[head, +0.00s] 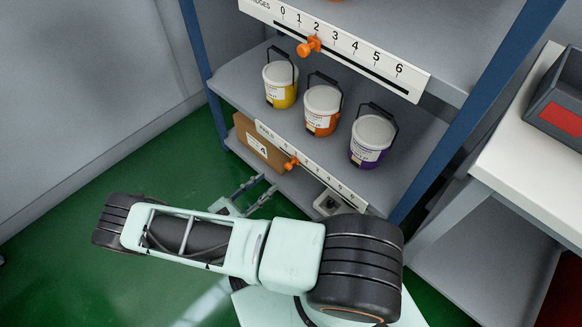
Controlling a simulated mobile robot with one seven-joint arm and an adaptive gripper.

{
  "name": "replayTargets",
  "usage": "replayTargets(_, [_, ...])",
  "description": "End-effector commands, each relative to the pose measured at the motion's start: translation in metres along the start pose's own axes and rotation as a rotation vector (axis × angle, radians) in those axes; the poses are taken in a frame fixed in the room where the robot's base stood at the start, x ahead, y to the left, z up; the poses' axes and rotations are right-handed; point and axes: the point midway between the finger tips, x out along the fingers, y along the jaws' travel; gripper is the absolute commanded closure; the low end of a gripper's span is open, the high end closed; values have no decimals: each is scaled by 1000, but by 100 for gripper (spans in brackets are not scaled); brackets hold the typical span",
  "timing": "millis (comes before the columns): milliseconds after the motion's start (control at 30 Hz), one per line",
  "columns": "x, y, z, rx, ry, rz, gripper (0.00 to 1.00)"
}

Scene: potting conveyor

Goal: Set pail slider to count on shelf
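The pail slider is an orange knob (291,163) on the white numbered strip (320,178) along the front edge of the lower shelf. It sits near the low end, around 1; the exact mark is hard to read. Three pails stand on that shelf: a yellow one (280,94), an orange one (322,121) and a purple one (368,154), each with a white label and lid. My gripper (268,184) is below and slightly left of the knob, apart from it in the picture. Its two thin fingers are spread, with nothing seen between them.
An upper strip (335,48) has another orange knob (309,46) near 2. A cardboard box (258,144) and a grey item (332,203) sit under the pail shelf. Blue posts (205,65) flank the shelves. A white table (525,150) with a dark bin (563,100) stands right.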

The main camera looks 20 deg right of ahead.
Motion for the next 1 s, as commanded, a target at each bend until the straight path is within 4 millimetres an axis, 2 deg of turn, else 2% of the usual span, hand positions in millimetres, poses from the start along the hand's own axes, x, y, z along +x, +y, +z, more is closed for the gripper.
replayTargets(167, [10,-3,-5,-15,-7,4,66])
replayTargets(633, [92,-3,-4,-12,-6,1,66])
replayTargets(800, [105,-3,-4,-12,-4,3,66])
replayTargets(1000, [108,-3,-3,-11,-4,3,66])
